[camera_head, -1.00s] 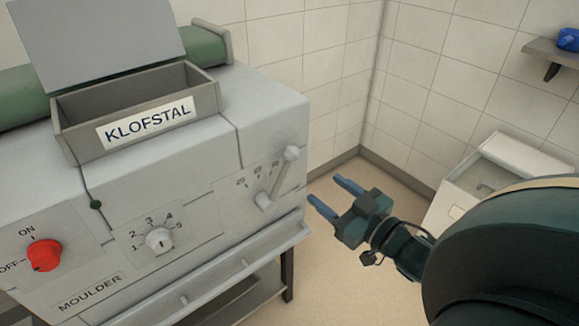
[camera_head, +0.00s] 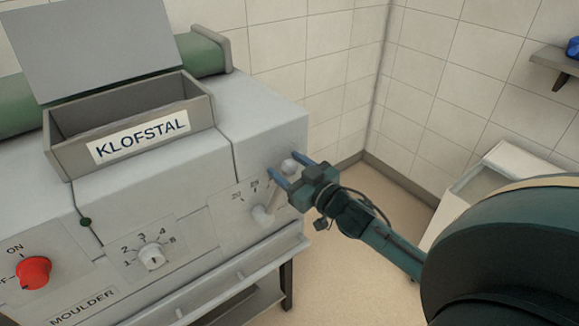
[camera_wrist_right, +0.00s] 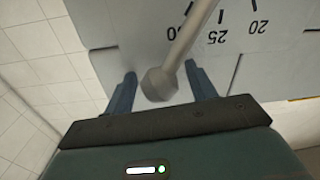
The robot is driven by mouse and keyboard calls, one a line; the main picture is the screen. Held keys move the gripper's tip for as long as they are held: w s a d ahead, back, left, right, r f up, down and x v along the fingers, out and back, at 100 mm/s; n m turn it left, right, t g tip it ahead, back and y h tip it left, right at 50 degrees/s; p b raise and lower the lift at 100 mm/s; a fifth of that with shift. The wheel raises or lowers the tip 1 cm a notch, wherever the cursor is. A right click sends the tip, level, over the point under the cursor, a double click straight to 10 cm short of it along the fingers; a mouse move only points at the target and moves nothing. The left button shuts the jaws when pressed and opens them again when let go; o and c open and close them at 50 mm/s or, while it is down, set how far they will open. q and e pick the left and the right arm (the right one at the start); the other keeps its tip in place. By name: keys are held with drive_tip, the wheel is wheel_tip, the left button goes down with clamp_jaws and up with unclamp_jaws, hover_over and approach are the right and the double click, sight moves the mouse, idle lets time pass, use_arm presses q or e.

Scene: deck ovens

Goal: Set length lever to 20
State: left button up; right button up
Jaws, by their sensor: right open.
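The length lever (camera_head: 289,167) is a pale grey rod with a rounded knob, on the right end of the moulder's front panel. Its rod slants up and right from a pivot low on the panel. In the wrist view the lever knob (camera_wrist_right: 158,84) lies between the two blue fingers, with gaps visible on both sides. The rod there passes between the marks 30 and 25; the mark 20 (camera_wrist_right: 259,27) is further right. My right gripper (camera_head: 286,166) is open around the knob. The head view partly hides the lever behind the fingers. My left gripper is not in view.
The moulder (camera_head: 270,113) also carries a numbered dial (camera_head: 151,257) and a red on-off knob (camera_head: 34,273). A ledge (camera_head: 235,277) runs below the panel. A white bin-like box (camera_head: 520,165) stands at the right. Open floor lies between.

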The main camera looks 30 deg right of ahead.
clamp_jaws()
idle(0.6)
